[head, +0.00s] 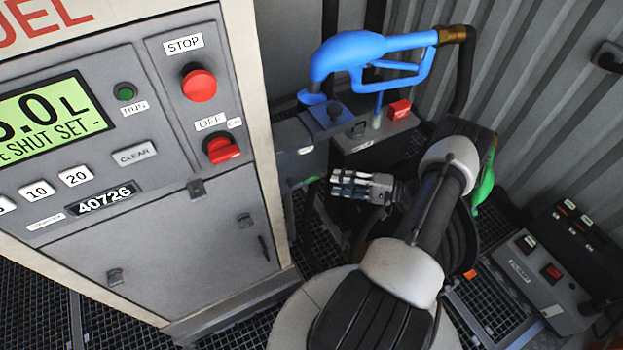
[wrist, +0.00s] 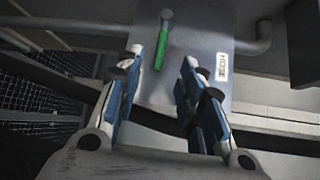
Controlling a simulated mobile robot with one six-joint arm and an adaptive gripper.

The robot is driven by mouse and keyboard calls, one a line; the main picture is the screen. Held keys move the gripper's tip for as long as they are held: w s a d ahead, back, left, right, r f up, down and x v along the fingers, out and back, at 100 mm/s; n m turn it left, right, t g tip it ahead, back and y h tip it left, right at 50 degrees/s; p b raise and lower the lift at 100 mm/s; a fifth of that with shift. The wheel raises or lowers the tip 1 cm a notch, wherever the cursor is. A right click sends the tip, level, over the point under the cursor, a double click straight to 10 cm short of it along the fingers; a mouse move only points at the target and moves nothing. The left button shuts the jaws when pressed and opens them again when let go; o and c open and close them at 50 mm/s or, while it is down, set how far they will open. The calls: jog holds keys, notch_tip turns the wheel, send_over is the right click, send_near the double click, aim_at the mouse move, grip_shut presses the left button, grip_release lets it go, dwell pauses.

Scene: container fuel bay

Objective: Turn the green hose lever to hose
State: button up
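The green hose lever (wrist: 161,50) shows in the wrist view on a grey plate (wrist: 205,22). Its grey pivot end is at the top, and its green handle points down the picture toward my gripper. A white HOSE label (wrist: 222,69) is on the plate to the right of the lever. My gripper (wrist: 160,60) is open, with one blue-padded finger on each side of the lever's lower end and gaps showing on both sides. In the head view my gripper (head: 340,185) is beside the dispenser cabinet, and the lever is not clearly seen there.
The dispenser cabinet (head: 180,250) stands on the left. A blue nozzle (head: 375,50) hangs above my gripper, near a red-topped box (head: 399,109). A green nozzle (head: 486,180) is behind my arm. A control box (head: 545,270) is at right. A grey pipe (wrist: 263,38) runs beside the plate.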

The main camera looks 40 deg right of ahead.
aim_at(312, 177)
jog(key=b+x, duration=0.1)
jog(key=x, duration=0.8)
jog(key=shift+w+a, duration=0.15)
jog(key=shift+w, duration=0.05)
jog(key=shift+c, duration=0.2)
grip_shut()
